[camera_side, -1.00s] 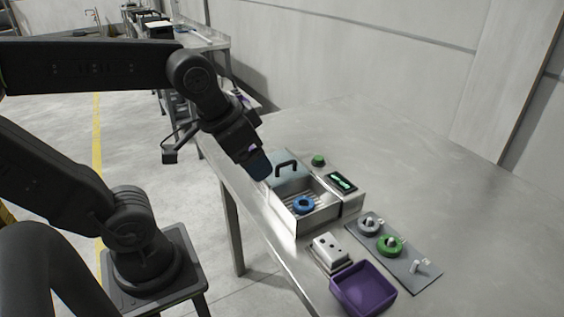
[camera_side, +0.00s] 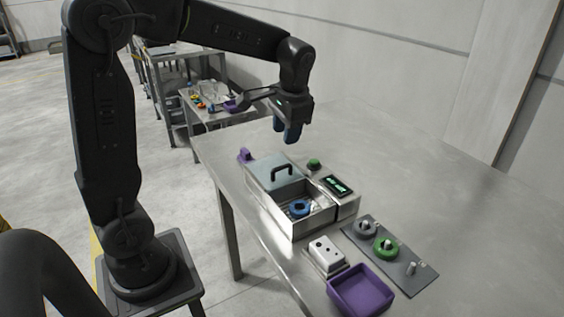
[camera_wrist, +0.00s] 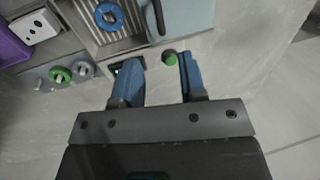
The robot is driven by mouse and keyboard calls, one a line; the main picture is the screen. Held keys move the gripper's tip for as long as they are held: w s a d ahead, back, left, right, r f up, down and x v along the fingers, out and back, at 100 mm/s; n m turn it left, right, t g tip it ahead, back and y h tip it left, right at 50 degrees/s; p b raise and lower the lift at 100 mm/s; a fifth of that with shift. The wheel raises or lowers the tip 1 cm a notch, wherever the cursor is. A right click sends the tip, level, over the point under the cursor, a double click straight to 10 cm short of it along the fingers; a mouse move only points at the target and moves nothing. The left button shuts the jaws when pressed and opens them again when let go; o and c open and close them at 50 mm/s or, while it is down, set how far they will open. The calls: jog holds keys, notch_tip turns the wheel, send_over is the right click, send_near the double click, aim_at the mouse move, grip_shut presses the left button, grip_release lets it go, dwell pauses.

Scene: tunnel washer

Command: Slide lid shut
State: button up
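The washer is a metal box (camera_side: 317,222) on the table, with an open front part. Its pale blue-grey lid (camera_side: 262,172) with a black arched handle (camera_side: 281,172) covers the rear part; the lid also shows in the wrist view (camera_wrist: 192,18). A blue ring (camera_side: 299,208) lies on the ribbed floor in the uncovered part. My gripper (camera_side: 291,138) is above the table behind the lid, apart from it. In the wrist view its blue fingers (camera_wrist: 158,65) are spread with nothing between them. A green button (camera_wrist: 169,58) shows between the fingertips.
A control panel with a lit display (camera_side: 337,186) adjoins the box. A grey plate (camera_side: 415,268) holds a grey ring (camera_side: 364,228) and a green ring (camera_side: 386,247) on pegs. The table's right side is clear.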

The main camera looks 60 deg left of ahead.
aim_at(282, 167)
jog(key=f, duration=0.3)
jog(key=a+f, duration=0.1)
jog(key=f, duration=0.2)
jog(key=a+f, duration=0.1)
jog(key=f, duration=0.3)
grip_shut()
jog(key=shift+d, duration=0.1)
